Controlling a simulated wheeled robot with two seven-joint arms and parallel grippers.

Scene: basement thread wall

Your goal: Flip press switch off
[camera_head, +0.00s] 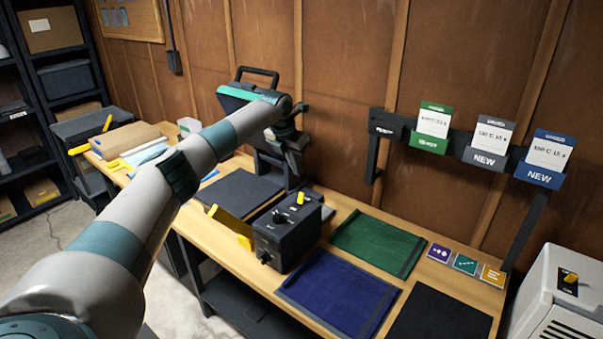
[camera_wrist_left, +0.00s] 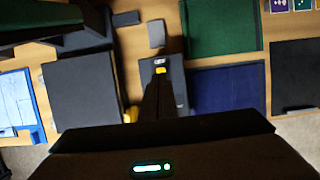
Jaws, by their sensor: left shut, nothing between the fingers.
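A black control box (camera_head: 287,235) stands on the bench, with a dark knob and a yellow switch lever (camera_head: 300,198) on its top. I take this as the press switch; its exact position cannot be told. My left gripper (camera_head: 294,184) is shut and empty, pointing down just above and behind the lever. In the left wrist view the shut fingers (camera_wrist_left: 160,92) reach over the box (camera_wrist_left: 178,78), their tips close to the yellow lever (camera_wrist_left: 160,70). Contact cannot be told. The press (camera_head: 236,92), with a teal edge and black handle, stands raised behind my wrist.
A green mat (camera_head: 378,243), a blue mat (camera_head: 338,292) and a black mat (camera_head: 440,318) lie right of the box. A card rack (camera_head: 388,128) is on the wall. A white cabinet (camera_head: 565,300) with another yellow switch stands far right. Papers and boxes lie left.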

